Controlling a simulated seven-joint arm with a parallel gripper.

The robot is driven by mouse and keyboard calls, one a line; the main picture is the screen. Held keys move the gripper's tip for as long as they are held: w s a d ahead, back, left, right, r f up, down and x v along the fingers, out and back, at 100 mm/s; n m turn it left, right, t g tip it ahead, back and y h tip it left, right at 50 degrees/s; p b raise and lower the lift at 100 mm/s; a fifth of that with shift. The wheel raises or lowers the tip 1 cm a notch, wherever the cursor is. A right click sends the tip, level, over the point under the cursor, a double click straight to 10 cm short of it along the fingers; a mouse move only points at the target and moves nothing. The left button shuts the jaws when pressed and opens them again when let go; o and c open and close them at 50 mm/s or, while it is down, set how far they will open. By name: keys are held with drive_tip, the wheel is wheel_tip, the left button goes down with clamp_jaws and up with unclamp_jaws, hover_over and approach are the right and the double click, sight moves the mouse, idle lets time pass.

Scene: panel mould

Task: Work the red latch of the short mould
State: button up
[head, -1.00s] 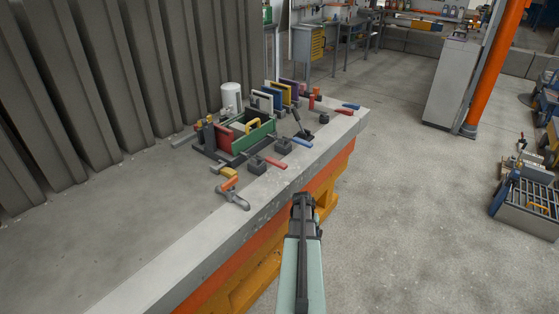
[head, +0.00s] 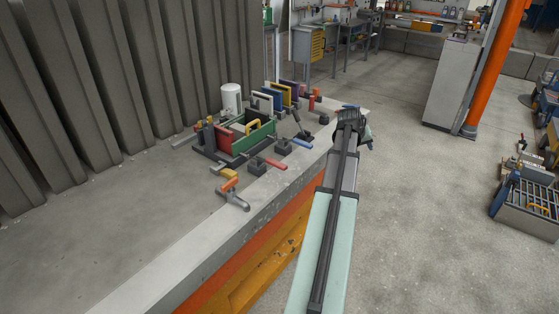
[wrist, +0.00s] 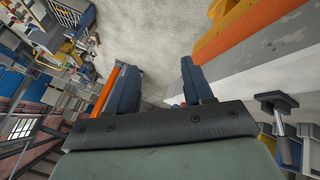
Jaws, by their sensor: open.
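Two red-handled latches stand on the bench's near side in the head view. One red handle (head: 272,162) lies low on a dark block (head: 255,165) in front of the green-and-red-panelled mould (head: 240,140). A smaller upright red piece (head: 311,103) stands farther back, near the blue and yellow panels (head: 275,95). I cannot tell which belongs to the short mould. My gripper (wrist: 160,82) is open and empty in the wrist view. In the head view my arm reaches to the bench's right edge, right of both red pieces and apart from them; its fingertips are hidden there.
A blue handle (head: 300,143) and a dark upright lever (head: 298,123) stand between the two red pieces. A clamp with an orange top (head: 230,186) lies nearer on the concrete bench (head: 160,245). A white cylinder (head: 231,97) stands behind.

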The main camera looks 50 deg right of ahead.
drive_tip(key=w+a+r+n+t+y, duration=0.1)
drive_tip(key=w+a+r+n+t, duration=0.15)
drive_tip(key=a+r, duration=0.25)
drive_tip(key=n+t+y, duration=0.3)
drive_tip(key=n+y, duration=0.3)
drive_tip(key=n, duration=0.3)
approach(278, 163)
drive_tip(key=shift+m, duration=0.25)
drive_tip(key=x, duration=0.8)
clamp_jaws()
